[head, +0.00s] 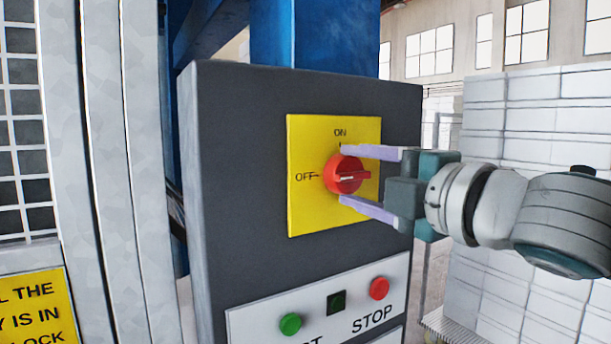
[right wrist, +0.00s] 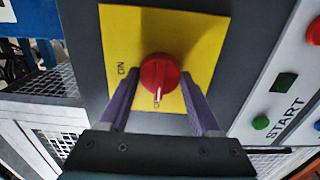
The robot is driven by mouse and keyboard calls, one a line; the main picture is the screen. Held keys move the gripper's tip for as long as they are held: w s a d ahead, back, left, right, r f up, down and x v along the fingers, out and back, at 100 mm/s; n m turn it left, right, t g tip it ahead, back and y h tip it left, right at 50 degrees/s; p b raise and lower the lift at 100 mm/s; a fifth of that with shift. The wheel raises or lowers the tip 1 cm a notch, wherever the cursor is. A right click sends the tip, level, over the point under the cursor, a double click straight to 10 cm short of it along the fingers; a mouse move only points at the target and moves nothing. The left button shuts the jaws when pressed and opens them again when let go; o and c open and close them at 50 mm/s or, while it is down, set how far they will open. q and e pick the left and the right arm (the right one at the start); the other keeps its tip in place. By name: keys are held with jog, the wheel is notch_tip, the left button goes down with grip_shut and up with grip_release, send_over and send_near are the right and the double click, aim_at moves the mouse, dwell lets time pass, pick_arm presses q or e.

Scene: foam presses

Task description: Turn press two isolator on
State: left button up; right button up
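The isolator is a red rotary knob (head: 345,174) on a yellow plate (head: 308,215) marked ON at the top and OFF at the left. Its grip bar lies level, in line with the OFF mark. My right gripper (head: 343,174) is open, with one purple finger above the knob and one below. In the right wrist view the fingers lie either side of the red knob (right wrist: 158,76), with visible gaps. The bar's white line there points toward the gripper, and the lettering by its end is mostly hidden. My left gripper is not in view.
The plate sits on a dark grey cabinet (head: 240,150). Below it, a panel carries a green START button (head: 290,324), a dark square (head: 336,301) and a red STOP button (head: 379,288). A mesh guard (head: 25,120) stands left. Pale stacked blocks (head: 540,120) stand behind right.

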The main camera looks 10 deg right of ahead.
jog(key=c, duration=0.8)
jog(key=shift+m, duration=0.4)
jog(key=m+p, duration=0.1)
jog(key=m, duration=0.7)
jog(key=shift+p, duration=0.4)
jog(key=m+p, duration=0.1)
jog(key=m, duration=0.4)
jog(key=shift+m+p, duration=0.3)
jog(key=shift+m, duration=1.7)
